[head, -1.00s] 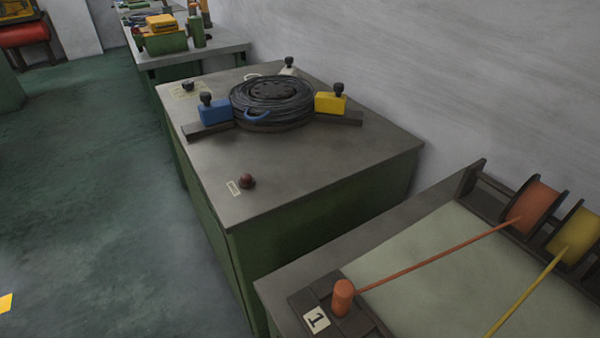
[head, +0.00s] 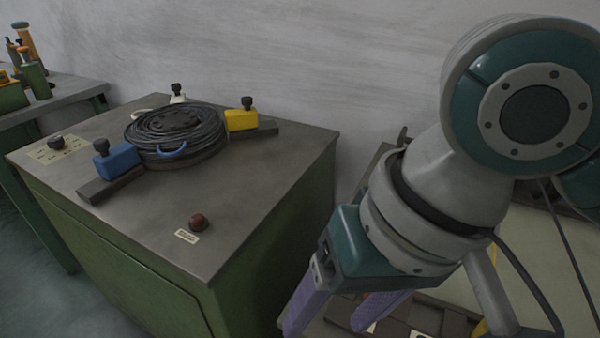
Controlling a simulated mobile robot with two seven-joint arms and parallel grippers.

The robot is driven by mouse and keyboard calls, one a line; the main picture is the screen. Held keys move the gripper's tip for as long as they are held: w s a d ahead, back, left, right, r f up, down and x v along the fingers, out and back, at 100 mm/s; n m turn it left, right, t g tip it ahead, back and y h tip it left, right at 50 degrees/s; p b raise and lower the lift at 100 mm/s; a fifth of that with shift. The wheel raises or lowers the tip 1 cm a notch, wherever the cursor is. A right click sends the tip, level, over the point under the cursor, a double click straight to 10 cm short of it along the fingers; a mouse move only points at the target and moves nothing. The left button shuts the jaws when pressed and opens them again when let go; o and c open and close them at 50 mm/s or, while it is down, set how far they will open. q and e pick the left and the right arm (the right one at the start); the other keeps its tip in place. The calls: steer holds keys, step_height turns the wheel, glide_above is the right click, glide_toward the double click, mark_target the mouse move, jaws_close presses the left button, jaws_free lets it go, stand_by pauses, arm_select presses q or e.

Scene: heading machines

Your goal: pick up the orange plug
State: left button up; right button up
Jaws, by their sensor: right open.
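The orange plug does not show in the head view now; my right arm covers much of the wire bench (head: 335,325) where it stood. My right gripper (head: 332,318) has two purple fingers pointing down over the front left part of that bench. The fingers are apart and I see nothing between them. The fingertips reach the lower edge of the picture, so their height above the bench is hard to tell. My left gripper is out of view.
A green cabinet (head: 255,215) stands left of the bench. On its grey top are a black coil (head: 178,125), a blue block (head: 117,160), a yellow block (head: 241,119) and a dark red knob (head: 198,222). A grey wall (head: 300,60) closes the back.

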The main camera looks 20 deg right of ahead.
steer(key=w+d+m+h+b, duration=0.1)
steer(key=w+d+m, duration=0.1)
steer(key=d+m, duration=0.1)
steer(key=w+d+m+g+h+b, duration=0.1)
steer(key=w+d+m+b, duration=0.1)
steer(key=d+m, duration=0.1)
steer(key=w+d+m+g+b, duration=0.1)
steer(key=w+d+m, duration=0.1)
steer(key=d+m, duration=0.1)
steer(key=shift+w+d+h, duration=0.2)
steer(key=shift+d+h, duration=0.2)
steer(key=shift+d, duration=0.2)
step_height(320, 180, down, 4)
steer(key=shift+m+b, duration=0.3)
steer(key=shift+b, duration=0.35)
steer(key=f, duration=0.3)
steer(key=f+b, duration=0.1)
steer(key=f, duration=0.1)
steer(key=shift+d+f, duration=0.2)
steer(key=shift+d, duration=0.1)
steer(key=c, duration=0.6)
jaws_close()
steer(key=shift+w, duration=0.1)
